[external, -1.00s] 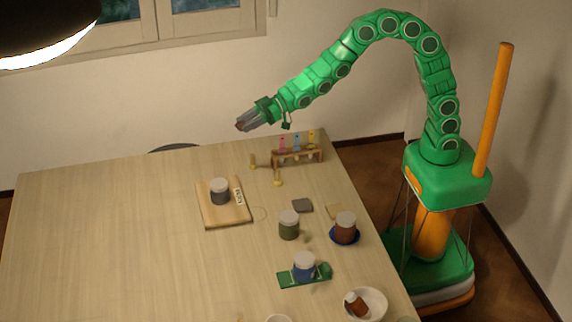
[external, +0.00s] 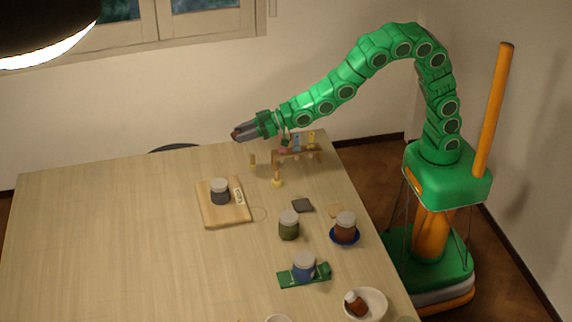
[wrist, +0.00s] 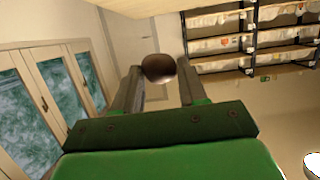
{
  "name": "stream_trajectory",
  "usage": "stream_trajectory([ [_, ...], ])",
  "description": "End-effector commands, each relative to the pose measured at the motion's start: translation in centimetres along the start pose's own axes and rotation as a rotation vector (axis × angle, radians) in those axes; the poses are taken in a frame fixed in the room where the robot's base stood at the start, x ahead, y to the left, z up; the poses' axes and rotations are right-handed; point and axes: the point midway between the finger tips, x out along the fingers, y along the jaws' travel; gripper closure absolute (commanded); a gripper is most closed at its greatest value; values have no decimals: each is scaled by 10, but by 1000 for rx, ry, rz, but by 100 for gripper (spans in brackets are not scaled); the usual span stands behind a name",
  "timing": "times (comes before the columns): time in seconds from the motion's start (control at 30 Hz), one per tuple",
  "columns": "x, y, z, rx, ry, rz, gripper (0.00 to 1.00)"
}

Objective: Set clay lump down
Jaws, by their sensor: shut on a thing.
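A brown clay lump (wrist: 159,68) is held between the two grey fingers of my gripper (wrist: 160,88) in the wrist view. In the external view my gripper (external: 239,134) is shut on the lump (external: 235,135), which shows as a small dark piece at the fingertips.
A grey jar (external: 220,191) stands on a wooden board (external: 229,217). Green (external: 289,226), brown (external: 346,228) and blue (external: 304,267) jars and a white bowl (external: 377,302) stand to the right. The table's left side is clear.

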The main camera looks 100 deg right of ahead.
Motion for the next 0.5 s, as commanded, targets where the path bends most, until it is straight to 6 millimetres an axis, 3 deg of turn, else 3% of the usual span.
stream_trajectory([
  [0.5, -54, 14, 8, 57, 0, 195, 89],
])
